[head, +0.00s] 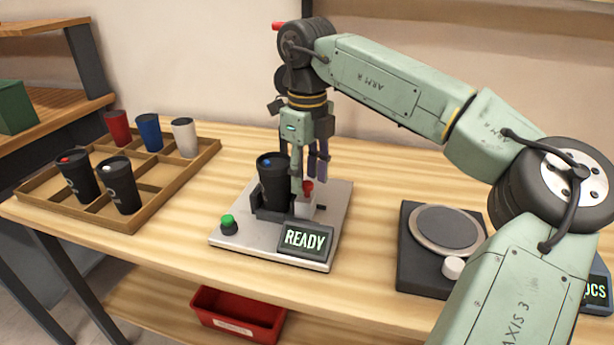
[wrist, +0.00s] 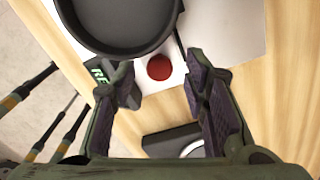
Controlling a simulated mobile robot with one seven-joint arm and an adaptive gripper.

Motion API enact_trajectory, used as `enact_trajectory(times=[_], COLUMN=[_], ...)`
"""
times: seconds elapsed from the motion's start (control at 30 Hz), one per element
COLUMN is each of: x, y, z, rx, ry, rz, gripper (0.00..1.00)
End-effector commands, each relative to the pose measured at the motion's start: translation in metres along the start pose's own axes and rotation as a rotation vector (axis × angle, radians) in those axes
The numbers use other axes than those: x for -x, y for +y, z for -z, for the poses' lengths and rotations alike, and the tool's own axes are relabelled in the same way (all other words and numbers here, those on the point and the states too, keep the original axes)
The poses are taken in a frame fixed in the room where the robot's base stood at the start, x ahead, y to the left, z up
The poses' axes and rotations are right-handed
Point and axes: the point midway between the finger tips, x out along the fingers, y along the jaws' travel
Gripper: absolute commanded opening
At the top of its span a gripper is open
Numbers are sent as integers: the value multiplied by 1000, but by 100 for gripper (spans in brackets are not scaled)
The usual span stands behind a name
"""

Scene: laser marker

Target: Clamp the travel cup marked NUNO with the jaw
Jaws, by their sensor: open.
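A black travel cup (head: 273,185) with a blue spot on its lid stands upright on the light plate of the marker (head: 325,215). I cannot read a name on it. A dark jaw piece (head: 268,214) is at its foot. A white block with a red knob (head: 307,187) sits just right of the cup. My gripper (head: 308,172) is open above the knob, fingers pointing down, beside the cup. In the wrist view the red knob (wrist: 159,67) lies between the parted fingers (wrist: 160,84), and the dark cup (wrist: 120,22) is beyond it. Whether a finger touches the knob cannot be told.
A green button (head: 228,223) and a READY display (head: 305,240) are on the marker's front. A wooden tray (head: 130,222) at left holds several cups. A dark device with a round plate (head: 443,229) stands at right. A red bin (head: 238,313) is below.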

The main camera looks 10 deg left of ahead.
Motion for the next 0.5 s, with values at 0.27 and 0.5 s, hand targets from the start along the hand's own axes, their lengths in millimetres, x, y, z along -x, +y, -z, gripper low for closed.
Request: enact_trajectory(times=[0.27,0.5], x=[-7,-7], y=[0,0], z=[0,0], rx=[0,0], ry=[0,0], rz=[0,-1], gripper=[41,32])
